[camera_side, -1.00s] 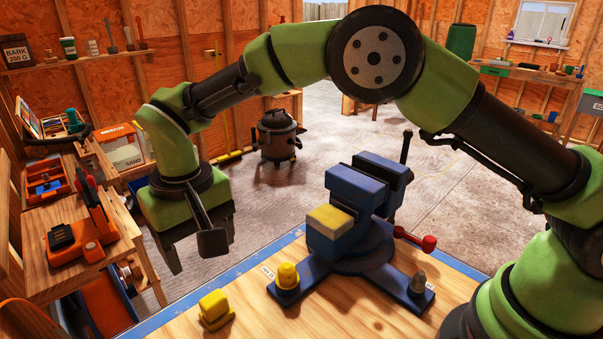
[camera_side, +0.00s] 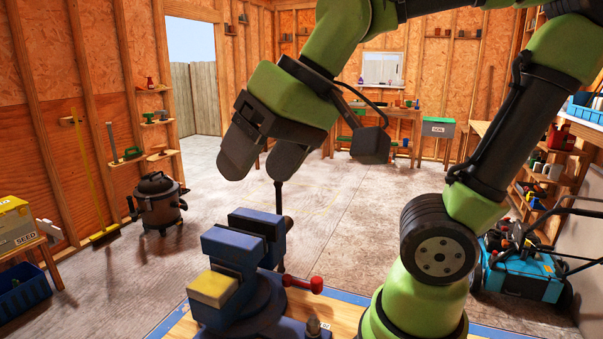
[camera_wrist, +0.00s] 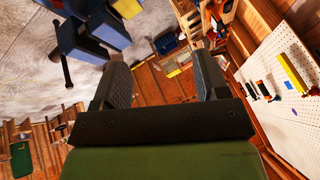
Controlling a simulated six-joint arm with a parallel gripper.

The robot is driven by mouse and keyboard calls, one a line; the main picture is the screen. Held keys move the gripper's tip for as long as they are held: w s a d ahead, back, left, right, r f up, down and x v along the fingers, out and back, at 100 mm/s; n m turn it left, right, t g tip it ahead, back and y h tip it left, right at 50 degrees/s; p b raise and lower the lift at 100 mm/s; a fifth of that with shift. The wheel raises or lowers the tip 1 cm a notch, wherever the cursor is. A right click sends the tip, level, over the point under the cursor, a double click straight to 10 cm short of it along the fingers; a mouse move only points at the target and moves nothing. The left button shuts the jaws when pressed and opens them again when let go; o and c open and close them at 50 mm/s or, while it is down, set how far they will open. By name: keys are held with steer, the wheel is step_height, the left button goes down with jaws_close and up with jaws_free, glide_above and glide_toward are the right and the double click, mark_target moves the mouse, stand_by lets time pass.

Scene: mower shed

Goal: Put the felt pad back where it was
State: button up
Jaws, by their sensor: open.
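A flat, pale yellow pad (camera_side: 213,288) lies on top of the near part of the blue vise (camera_side: 243,243); I cannot be sure it is the felt pad. My gripper (camera_side: 262,165) hangs above and behind the vise, its two dark fingers apart, with nothing between them. In the wrist view my gripper (camera_wrist: 165,72) also shows spread, empty fingers. There the blue vise (camera_wrist: 95,28) is at the upper left, with a yellow piece (camera_wrist: 127,8) at the top edge. Much of the bench front is outside the side view.
A grey-tipped peg (camera_side: 314,326) stands at the bottom edge. A shop vacuum (camera_side: 158,201) and a blue mower (camera_side: 522,268) stand on the floor. A pegboard (camera_wrist: 285,85) shows at the wrist view's right.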

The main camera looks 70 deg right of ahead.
steer(key=shift+m+t, duration=0.3)
steer(key=shift+t, duration=0.3)
steer(key=shift+s+d+f, duration=0.25)
steer(key=shift+s, duration=0.45)
steer(key=shift+s+d+f, duration=0.2)
steer(key=shift+s+f, duration=0.1)
steer(key=shift+s, duration=0.45)
steer(key=shift+s+d+f, duration=0.25)
steer(key=shift+s, duration=0.45)
